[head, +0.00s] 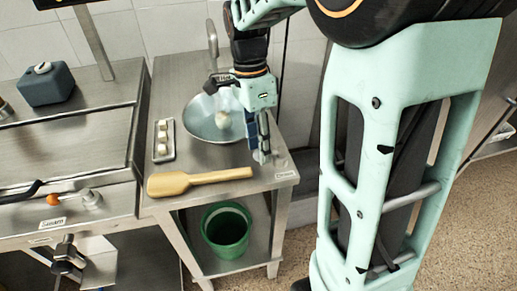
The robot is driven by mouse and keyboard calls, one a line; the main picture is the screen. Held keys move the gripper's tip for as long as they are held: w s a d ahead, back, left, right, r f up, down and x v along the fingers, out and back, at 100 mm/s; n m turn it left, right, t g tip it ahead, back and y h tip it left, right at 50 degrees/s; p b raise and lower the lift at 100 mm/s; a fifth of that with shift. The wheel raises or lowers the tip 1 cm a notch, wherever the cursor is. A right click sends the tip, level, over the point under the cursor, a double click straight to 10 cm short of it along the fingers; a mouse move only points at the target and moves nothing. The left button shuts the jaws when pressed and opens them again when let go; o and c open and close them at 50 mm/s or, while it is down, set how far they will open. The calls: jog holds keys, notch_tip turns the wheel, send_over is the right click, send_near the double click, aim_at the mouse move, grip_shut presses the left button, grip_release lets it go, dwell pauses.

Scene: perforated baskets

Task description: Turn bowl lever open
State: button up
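A shallow metal bowl (200,128) is set on the steel counter, with a pale round thing in it. A thin metal spout or post (212,42) rises behind it. A dark piece shows at the bowl's back rim, beside my wrist; I cannot tell whether it is a lever or part of my arm. My gripper (261,148) points down just right of the bowl, over the counter's right part. A small silver upright piece shows at its tips; I cannot tell whether it is the lever or a fingertip. The gap between the fingers is too small to make out.
A wooden paddle (198,181) lies along the counter's front. A small tray (154,155) with pale pieces stands left of the bowl. A green bucket (227,231) is on the lower shelf. A griddle (70,143) and a dark blue container (46,85) are at left.

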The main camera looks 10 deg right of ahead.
jog(key=shift+f, duration=0.5)
grip_shut()
